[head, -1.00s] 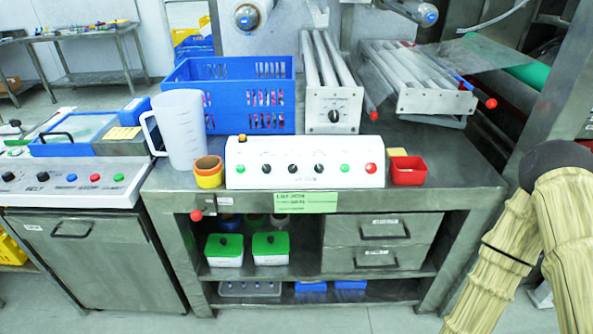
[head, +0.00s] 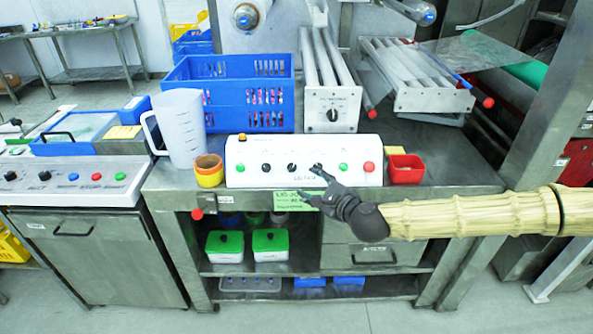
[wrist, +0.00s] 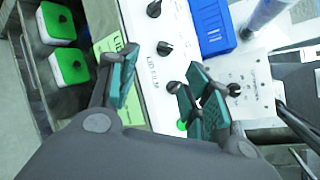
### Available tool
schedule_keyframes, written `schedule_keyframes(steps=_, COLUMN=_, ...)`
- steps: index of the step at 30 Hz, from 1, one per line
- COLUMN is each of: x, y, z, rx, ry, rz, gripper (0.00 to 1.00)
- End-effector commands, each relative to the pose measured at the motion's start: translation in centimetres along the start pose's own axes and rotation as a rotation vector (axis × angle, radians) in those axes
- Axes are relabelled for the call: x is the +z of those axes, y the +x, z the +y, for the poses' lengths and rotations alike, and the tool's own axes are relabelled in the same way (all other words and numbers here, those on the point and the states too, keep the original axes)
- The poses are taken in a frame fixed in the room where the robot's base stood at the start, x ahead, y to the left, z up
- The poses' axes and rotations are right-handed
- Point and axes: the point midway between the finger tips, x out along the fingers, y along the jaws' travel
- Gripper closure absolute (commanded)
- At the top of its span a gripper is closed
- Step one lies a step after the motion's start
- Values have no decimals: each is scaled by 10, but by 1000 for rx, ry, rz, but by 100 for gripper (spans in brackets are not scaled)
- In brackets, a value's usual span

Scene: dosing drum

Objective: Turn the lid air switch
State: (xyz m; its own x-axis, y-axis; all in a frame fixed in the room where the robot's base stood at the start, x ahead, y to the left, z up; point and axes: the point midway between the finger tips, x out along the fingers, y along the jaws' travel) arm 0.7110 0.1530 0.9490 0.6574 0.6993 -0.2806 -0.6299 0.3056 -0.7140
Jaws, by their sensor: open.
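The white control panel (head: 238,176) stands at the front of the steel bench, with a row of black rotary switches and coloured buttons. I cannot read which switch is the lid air one. The left switch (head: 266,167) and middle switch (head: 292,167) are clear of my gripper. The right switch (wrist: 173,87) shows beside one finger in the wrist view; the middle switch (wrist: 164,48) lies ahead between the fingertips. My gripper (head: 320,183) is open and empty in front of the panel's right half. In the wrist view (wrist: 163,65) its fingers are spread over the panel; contact cannot be told.
A yellow cup (head: 209,176) and a red cup (head: 406,176) flank the panel. A clear jug (head: 181,130) and blue crate (head: 230,118) stand behind it. A green label (head: 290,200) hangs on the bench front. Drawers (head: 345,257) lie below my arm.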

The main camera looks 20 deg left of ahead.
Motion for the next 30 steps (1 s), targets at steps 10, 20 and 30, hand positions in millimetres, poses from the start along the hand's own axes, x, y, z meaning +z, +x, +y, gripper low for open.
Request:
schedule_keyframes(steps=10, x=4, y=29, z=-10, rx=-13, ry=14, rz=-5, gripper=51)
schedule_keyframes(steps=20, x=4, y=81, z=-10, rx=-12, ry=14, rz=-4, gripper=51)
schedule_keyframes(steps=30, x=3, y=107, z=-9, rx=-12, ry=13, rz=-4, gripper=51)
